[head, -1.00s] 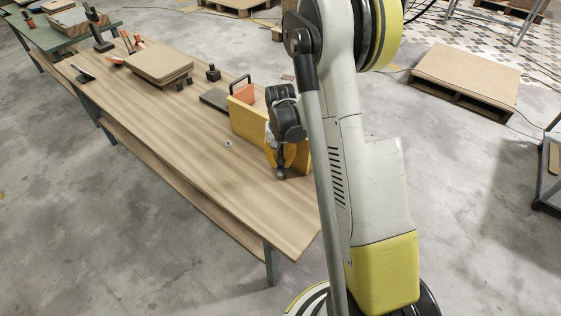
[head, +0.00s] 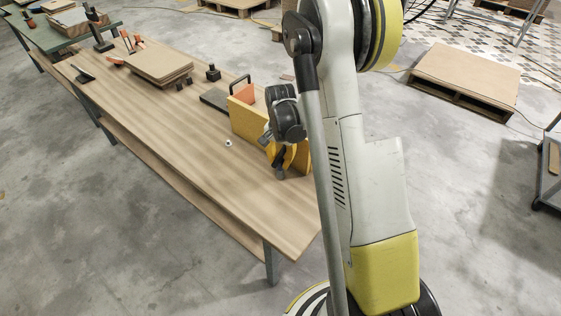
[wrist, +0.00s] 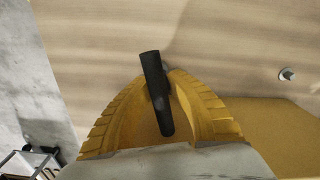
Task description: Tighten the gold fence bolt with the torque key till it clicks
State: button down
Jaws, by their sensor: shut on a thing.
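My gripper (head: 284,160) has yellow ribbed fingers and is low at the near end of the gold fence. In the wrist view my gripper (wrist: 160,105) is shut on the torque key (wrist: 155,85), a black bar lying across between the fingers. The key also shows dark below the fingers in the head view (head: 280,173). The gold fence (head: 243,118) stands on the table, and part of it shows right of the fingers in the wrist view (wrist: 270,125).
Brown boards (head: 160,66) are stacked farther back, with small black blocks (head: 213,73) nearby. The table's near end is clear.

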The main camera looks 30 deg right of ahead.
aim_at(281, 153)
jog(key=shift+n, duration=0.9)
jog(key=shift+r+p, duration=0.4)
jog(key=shift+r, duration=0.95)
dwell(1.2)
jog(key=shift+r+p, duration=1.6)
jog(key=shift+r, duration=0.85)
dwell(0.7)
